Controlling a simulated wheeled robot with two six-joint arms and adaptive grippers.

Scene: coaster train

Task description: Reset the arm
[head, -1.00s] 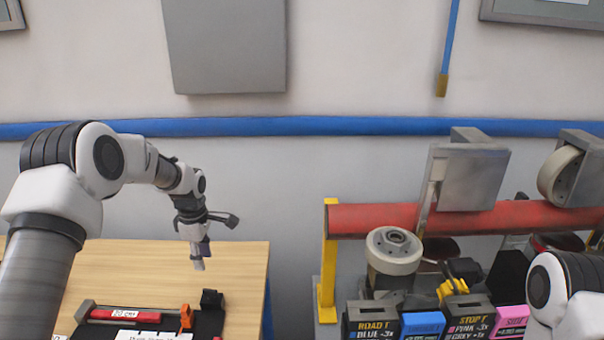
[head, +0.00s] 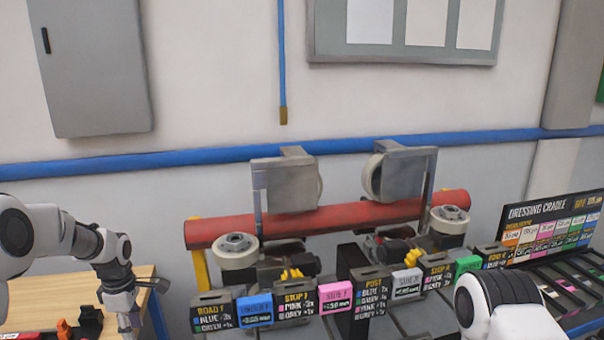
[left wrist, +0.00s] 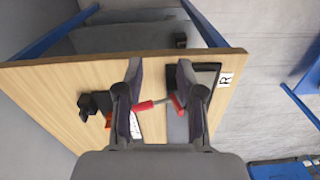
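My left arm comes in from the left in the head view, with its left gripper (head: 130,312) hanging over the right end of the wooden table. In the left wrist view the two fingers of this gripper (left wrist: 160,75) stand well apart. No object is held between them. A red-handled tool (left wrist: 145,105) shows beyond the fingers, on the table below. Part of my right arm shows at the lower right of the head view; its gripper is out of view.
The wooden table (left wrist: 65,90) bears black and orange items. Right of it stands a rig with a red beam (head: 330,217), two grey rollers and a row of labelled boxes (head: 295,305). A dressing cradle board (head: 550,225) stands at far right. The wall is behind.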

